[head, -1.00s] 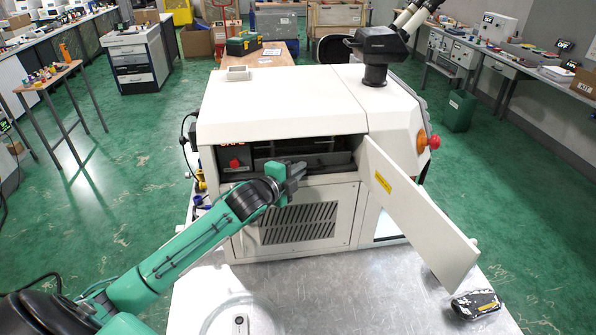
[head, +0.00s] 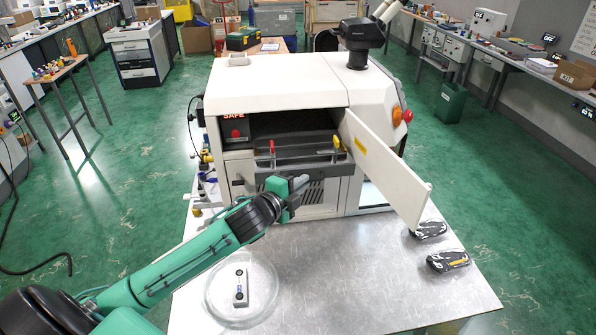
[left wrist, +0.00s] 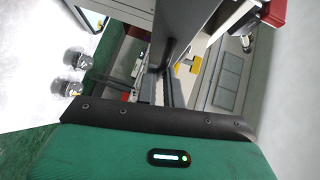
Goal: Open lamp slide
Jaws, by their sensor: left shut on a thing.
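The machine (head: 275,98) stands on the metal table with its front compartment open. The lamp slide (head: 300,160) sticks out of that opening, with a red part (head: 272,147) at its left and a yellow part (head: 336,143) at its right. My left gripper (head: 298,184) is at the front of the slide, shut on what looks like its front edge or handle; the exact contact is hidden. In the left wrist view, the fingers (left wrist: 158,88) meet a dark plate, with a yellow piece (left wrist: 195,63) beyond. My right gripper is not in view.
The white door (head: 385,172) hangs open to the right of the slide. Two dark patterned devices (head: 448,261) lie at the table's right. A round clear dish (head: 215,290) holding a small block (head: 240,287) is at front left. The table's middle (head: 340,270) is clear.

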